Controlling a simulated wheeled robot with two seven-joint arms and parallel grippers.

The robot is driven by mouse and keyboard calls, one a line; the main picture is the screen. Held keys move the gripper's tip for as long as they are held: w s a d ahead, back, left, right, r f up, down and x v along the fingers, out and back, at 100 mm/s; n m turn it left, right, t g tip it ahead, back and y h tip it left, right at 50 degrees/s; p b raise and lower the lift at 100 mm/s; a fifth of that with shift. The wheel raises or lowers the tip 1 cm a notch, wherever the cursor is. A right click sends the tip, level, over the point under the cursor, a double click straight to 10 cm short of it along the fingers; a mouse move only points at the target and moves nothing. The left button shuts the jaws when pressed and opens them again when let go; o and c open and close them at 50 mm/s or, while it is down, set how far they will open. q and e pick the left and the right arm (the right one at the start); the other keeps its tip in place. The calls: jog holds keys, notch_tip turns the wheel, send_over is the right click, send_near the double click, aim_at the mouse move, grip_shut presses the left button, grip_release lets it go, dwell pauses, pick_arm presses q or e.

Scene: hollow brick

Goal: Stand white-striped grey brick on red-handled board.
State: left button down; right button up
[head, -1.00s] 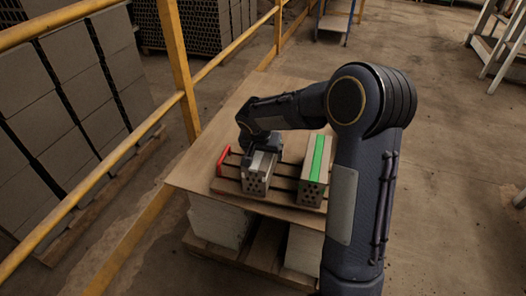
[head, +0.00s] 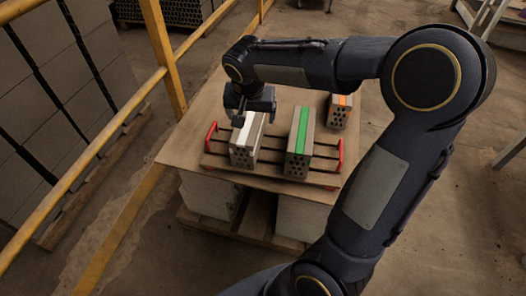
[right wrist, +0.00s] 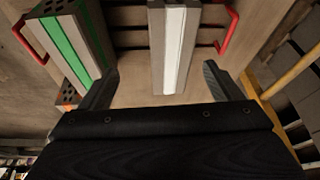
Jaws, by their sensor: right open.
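The white-striped grey brick (head: 249,141) stands on the left part of the slatted board (head: 272,157), its holed end facing front. It also shows in the right wrist view (right wrist: 173,45). The board has a red handle at each end. My right gripper (head: 242,113) is above the brick's far end. In the right wrist view its two fingers (right wrist: 160,85) are spread wide with nothing gripped; the brick appears beyond and between them, seemingly apart from both. My left gripper is not in view.
A green-striped brick (head: 301,143) stands on the same board, to the right, with a gap between. An orange-striped brick (head: 339,110) sits on the tabletop behind it. A yellow railing (head: 168,60) runs along the left. Bare tabletop lies left of the board.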

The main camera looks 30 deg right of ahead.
jog(key=s+a+n+t+y, duration=0.1)
jog(key=s+a+n+y, duration=0.2)
jog(key=s, duration=0.8)
jog(key=s+a+n+t+y, duration=0.1)
jog(key=s+a+n+y, duration=0.2)
jog(key=s, duration=0.8)
jog(key=shift+a+n, duration=0.3)
jog(key=shift+a, duration=0.85)
